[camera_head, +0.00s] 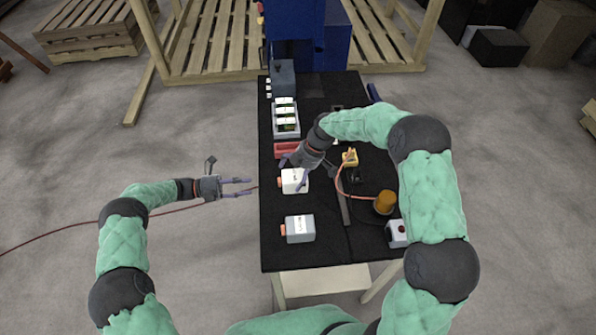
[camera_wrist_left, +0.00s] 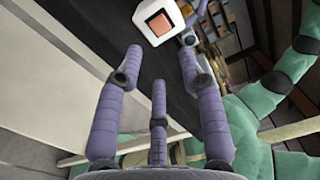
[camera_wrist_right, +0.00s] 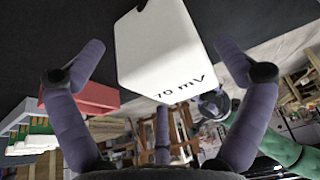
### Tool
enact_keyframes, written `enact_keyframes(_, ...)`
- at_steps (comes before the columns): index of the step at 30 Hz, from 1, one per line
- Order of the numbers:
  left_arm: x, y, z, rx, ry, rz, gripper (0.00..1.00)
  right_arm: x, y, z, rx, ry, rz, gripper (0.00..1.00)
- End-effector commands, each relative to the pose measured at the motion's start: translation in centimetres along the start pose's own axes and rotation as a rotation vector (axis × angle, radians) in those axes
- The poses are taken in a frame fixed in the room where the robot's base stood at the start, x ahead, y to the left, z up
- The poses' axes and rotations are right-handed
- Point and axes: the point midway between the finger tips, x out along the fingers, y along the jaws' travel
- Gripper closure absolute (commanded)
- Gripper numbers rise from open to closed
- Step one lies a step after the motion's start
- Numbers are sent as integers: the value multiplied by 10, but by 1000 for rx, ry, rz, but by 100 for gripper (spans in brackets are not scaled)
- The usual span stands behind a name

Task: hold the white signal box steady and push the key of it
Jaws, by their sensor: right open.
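The white signal box (camera_head: 295,181) stands on the black table, with its orange key on the left side. In the left wrist view the white box (camera_wrist_left: 147,10) shows its orange key (camera_wrist_left: 160,23) facing my left gripper, beyond the fingertips. My right gripper (camera_head: 292,169) is open over the white box. In the right wrist view the box (camera_wrist_right: 160,45), marked "70 mV", lies between its spread fingers, with gaps visible on both sides. My left gripper (camera_head: 250,187) is open and empty, left of the table edge, its fingers pointing at the key and apart from it.
A grey box (camera_head: 299,229) with an orange key stands nearer on the table. A red block (camera_head: 286,149) and a tray (camera_head: 275,122) of items lie behind. An orange-domed lamp (camera_head: 385,203) and a red-button box (camera_head: 399,233) stand right. Left of the table is open floor.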

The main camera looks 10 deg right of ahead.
Motion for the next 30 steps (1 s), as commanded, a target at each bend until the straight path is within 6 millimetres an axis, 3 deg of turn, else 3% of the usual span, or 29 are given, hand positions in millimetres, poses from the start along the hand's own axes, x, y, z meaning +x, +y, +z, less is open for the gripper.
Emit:
enact_keyframes(4,0,0,0,0,0,0,61,0,0,0,0,0,0,3)
enact_keyframes(10,0,0,0,0,0,0,61,0,0,0,0,0,0,59)
enact_keyframes(11,0,0,0,0,0,0,61,0,0,0,0,0,0,59)
enact_keyframes(15,0,0,0,0,0,0,98,0,0,0,0,0,-1,60)
enact_keyframes(16,0,0,0,0,0,0,100,0,0,0,0,0,-1,60)
enact_keyframes(30,0,0,0,0,0,0,100,0,-1,0,0,0,-2,60)
